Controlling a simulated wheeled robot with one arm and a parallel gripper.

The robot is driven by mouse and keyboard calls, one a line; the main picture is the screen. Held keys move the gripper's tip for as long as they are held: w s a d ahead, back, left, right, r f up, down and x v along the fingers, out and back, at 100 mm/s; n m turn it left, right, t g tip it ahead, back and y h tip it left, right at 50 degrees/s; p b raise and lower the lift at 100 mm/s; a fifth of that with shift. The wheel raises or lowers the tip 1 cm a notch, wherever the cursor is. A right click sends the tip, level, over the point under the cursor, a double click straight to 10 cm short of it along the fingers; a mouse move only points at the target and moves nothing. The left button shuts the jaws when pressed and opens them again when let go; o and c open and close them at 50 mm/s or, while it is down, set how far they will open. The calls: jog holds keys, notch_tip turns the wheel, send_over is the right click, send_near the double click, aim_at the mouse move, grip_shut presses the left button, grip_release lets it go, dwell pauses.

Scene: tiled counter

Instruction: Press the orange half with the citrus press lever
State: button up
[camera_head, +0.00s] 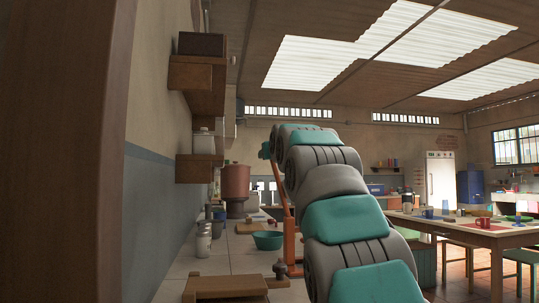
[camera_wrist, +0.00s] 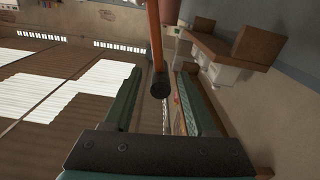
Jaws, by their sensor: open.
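The citrus press (camera_head: 291,243) shows in the head view as an orange-red upright frame on the counter, partly hidden behind my arm. In the wrist view its orange lever (camera_wrist: 154,42) comes down from the top and ends in a black knob (camera_wrist: 160,89). My gripper (camera_wrist: 160,82) is open, with one finger on each side of the knob in the picture. I cannot tell whether either finger touches it. In the head view my arm hides most of the gripper. I cannot make out the orange half in either view.
A teal bowl (camera_head: 268,241) sits on the tiled counter (camera_head: 190,266) left of the press. A wooden board (camera_head: 225,288) lies at the front. Jars (camera_head: 203,240) and a copper-coloured pot (camera_head: 235,181) stand near the wall. Wooden shelves (camera_head: 198,167) jut from the left wall.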

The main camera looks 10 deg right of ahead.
jog(key=shift+w+p, duration=0.55)
jog(key=shift+w, duration=1.4)
jog(key=shift+c, duration=0.4)
grip_shut()
